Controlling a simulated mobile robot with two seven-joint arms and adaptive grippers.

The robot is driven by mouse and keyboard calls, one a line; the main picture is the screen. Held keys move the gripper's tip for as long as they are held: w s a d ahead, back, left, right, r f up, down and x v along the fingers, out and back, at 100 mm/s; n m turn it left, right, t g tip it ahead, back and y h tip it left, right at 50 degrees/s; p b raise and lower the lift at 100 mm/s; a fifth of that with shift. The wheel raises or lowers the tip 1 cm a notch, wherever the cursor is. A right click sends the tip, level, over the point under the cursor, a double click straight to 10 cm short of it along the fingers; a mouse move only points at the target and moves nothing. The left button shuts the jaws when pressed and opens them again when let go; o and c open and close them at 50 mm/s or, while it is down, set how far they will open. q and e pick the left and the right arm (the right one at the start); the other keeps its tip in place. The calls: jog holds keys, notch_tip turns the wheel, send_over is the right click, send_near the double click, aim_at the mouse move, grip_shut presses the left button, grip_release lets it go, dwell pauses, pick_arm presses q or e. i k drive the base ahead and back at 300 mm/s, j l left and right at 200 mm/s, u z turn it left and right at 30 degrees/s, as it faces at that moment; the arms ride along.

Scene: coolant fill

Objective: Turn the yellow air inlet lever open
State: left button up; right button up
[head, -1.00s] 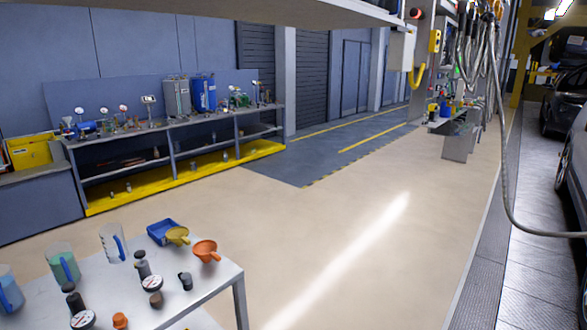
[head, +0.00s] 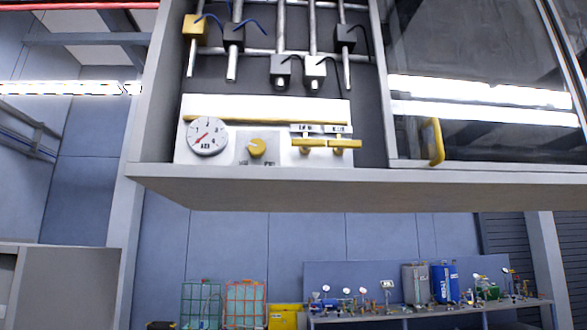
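A wall cabinet hangs above me, with a white panel (head: 268,112) inside its open left part. Two yellow levers sit side by side at the panel's lower right, a left lever (head: 308,143) and a right lever (head: 345,143). Both handles lie roughly horizontal under small labels too blurred to read. I cannot tell which one is the air inlet lever. A yellow round knob (head: 257,148) and a white dial gauge (head: 207,136) are to their left. Neither of my grippers is in view.
Pipes with a yellow valve block (head: 194,30) and several dark or grey ones hang above the panel. A dark glass door with a yellow handle (head: 432,141) covers the cabinet's right part. The cabinet's bottom shelf (head: 330,185) juts out below. A workbench with tanks stands lower right.

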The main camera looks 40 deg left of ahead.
aim_at(306, 143)
jog(key=u, duration=1.05)
jog(key=j+z, duration=0.1)
jog(key=z, duration=0.2)
